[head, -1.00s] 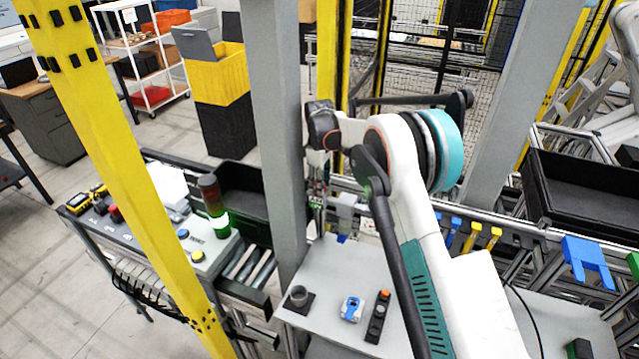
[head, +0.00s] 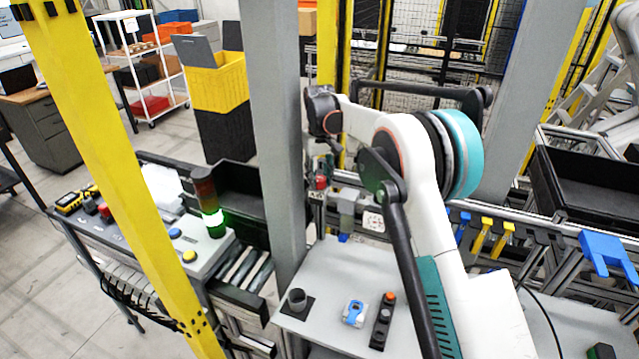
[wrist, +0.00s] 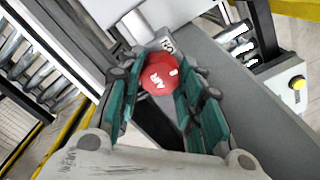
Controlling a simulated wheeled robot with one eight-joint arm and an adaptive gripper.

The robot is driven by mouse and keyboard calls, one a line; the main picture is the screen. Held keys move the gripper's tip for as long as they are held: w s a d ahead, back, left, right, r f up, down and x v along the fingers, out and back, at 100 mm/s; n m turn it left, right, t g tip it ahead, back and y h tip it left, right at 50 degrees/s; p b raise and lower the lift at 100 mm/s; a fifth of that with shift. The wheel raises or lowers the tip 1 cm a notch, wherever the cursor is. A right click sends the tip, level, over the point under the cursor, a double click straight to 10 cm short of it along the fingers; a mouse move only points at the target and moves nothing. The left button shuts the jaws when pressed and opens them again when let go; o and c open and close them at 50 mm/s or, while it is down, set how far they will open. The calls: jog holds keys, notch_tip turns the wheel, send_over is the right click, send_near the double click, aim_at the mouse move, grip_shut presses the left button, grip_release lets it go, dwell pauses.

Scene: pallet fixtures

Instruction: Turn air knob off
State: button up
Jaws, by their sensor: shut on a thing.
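The round red air knob (wrist: 158,75), with white lettering on its face, sits between the fingers of my gripper (wrist: 161,84) in the wrist view. The teal finger pads stand on both sides of the knob, and my gripper is shut on it. In the head view the red knob (head: 321,182) shows small beside the grey post. There my gripper is mostly hidden by the post and my arm. The exact angle of the knob is hard to read.
A grey post (head: 275,130) stands close left of the knob. A pressure gauge (head: 373,222) is to its right. Below, a grey table (head: 335,265) carries a blue-and-white device (head: 354,313) and a black button strip (head: 382,320). A lit signal tower (head: 208,200) stands left.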

aim_at(319, 178)
jog(key=m+b, duration=0.2)
jog(key=m, duration=0.2)
jog(key=shift+f+m, duration=0.1)
jog(key=shift+m, duration=0.2)
jog(key=shift+m+b, duration=0.7)
jog(key=shift+m, duration=1.2)
jog(key=o, duration=1.1)
jog(key=shift+c, duration=0.2)
notch_tip(319, 178, up, 12)
